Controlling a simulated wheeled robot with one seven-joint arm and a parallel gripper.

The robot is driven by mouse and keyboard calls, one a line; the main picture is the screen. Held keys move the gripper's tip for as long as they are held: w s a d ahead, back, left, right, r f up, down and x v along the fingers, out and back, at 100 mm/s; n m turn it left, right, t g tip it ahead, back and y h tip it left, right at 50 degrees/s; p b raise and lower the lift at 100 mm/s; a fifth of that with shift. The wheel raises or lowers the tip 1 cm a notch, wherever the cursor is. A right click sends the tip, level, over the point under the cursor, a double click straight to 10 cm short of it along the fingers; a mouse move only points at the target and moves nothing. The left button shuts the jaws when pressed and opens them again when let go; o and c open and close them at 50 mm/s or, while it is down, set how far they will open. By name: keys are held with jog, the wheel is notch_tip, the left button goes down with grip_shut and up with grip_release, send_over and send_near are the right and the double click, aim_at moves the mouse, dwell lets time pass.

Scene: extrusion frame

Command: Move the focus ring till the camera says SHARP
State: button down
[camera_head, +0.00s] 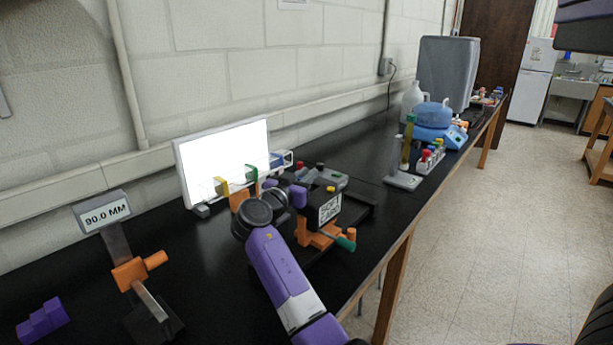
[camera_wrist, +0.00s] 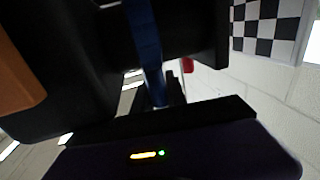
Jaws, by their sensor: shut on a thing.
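The camera (camera_head: 328,190) is a dark box on an orange mount at the bench's middle. Its small white display (camera_head: 329,208) seems to read SOFT on the upper line; the lower line is too small to be sure of. My gripper (camera_head: 298,195) is at the camera's left side, partly behind my own arm. In the wrist view my gripper (camera_wrist: 168,104) is shut against a blue band (camera_wrist: 147,45) on the dark camera body (camera_wrist: 70,70), which looks like the focus ring. The exact finger contact is hidden.
A bright white panel (camera_head: 222,160) stands behind the camera. A green-ended knob (camera_head: 345,243) sticks out at its front. A stand marked 90.0 MM (camera_head: 104,213) and purple blocks (camera_head: 43,320) are at left. A checkerboard (camera_wrist: 268,25) hangs on the wall.

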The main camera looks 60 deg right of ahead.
jog(key=shift+s+d+f+y, duration=0.1)
jog(key=shift+d+f+y, duration=0.1)
jog(key=shift+d+y, duration=0.3)
jog(key=shift+s+d+f+y, duration=0.1)
jog(key=shift+d+f+y, duration=0.1)
jog(key=shift+y, duration=0.5)
jog(key=c, duration=1.3)
grip_release()
jog(key=shift+b+v, duration=0.8)
jog(key=shift+v, duration=3.15)
